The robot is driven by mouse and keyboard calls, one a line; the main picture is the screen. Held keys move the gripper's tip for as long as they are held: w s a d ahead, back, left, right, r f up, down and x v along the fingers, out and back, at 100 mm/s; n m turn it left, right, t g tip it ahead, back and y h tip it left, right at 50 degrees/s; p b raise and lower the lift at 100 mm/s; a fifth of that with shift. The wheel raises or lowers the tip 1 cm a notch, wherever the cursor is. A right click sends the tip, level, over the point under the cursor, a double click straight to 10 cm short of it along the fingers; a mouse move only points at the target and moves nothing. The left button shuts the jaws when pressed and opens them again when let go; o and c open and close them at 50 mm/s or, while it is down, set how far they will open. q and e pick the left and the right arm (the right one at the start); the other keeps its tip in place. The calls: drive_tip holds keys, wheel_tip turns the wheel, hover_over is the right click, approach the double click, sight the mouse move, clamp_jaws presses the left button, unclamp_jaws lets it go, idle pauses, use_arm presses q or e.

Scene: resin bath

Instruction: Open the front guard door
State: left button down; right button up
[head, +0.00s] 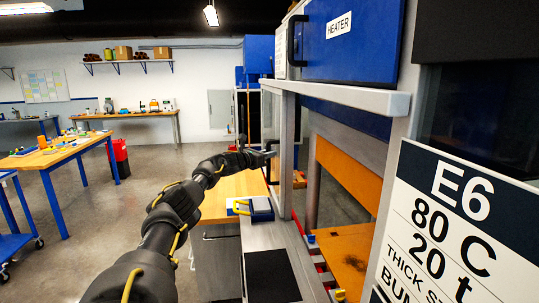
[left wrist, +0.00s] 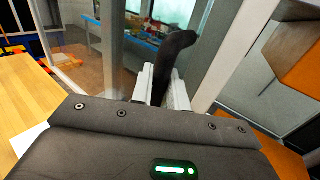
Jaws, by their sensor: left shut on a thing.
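The front guard door is a clear panel in a pale grey frame (head: 287,160), seen nearly edge-on at the left of the machine. Its frame also shows in the left wrist view (left wrist: 213,60). I cannot tell how far it stands open. The black door handle (left wrist: 175,52) rises between the pale fingers of my left gripper (left wrist: 163,88). In the head view my left gripper (head: 268,154) is at the handle on the door's outer side, shut on it; the arm partly hides the contact. My right gripper is not in view.
A blue heater box (head: 352,38) overhangs the opening, with an orange part (head: 348,165) inside. A wooden bench (head: 225,190) and a blue and yellow item (head: 250,207) lie below my left arm. A large E6 sign (head: 450,230) stands at right. Open floor lies left.

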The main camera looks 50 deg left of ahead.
use_arm(q)
drive_tip(key=c, duration=1.4)
unclamp_jaws()
drive_tip(key=shift+s+a, duration=0.1)
drive_tip(key=shift+s, duration=0.05)
drive_tip(key=shift+c, duration=0.2)
drive_tip(key=s+b, duration=0.8)
drive_tip(key=s, duration=0.2)
drive_tip(key=shift+s+d, duration=0.3)
drive_tip(key=shift+d, duration=0.15)
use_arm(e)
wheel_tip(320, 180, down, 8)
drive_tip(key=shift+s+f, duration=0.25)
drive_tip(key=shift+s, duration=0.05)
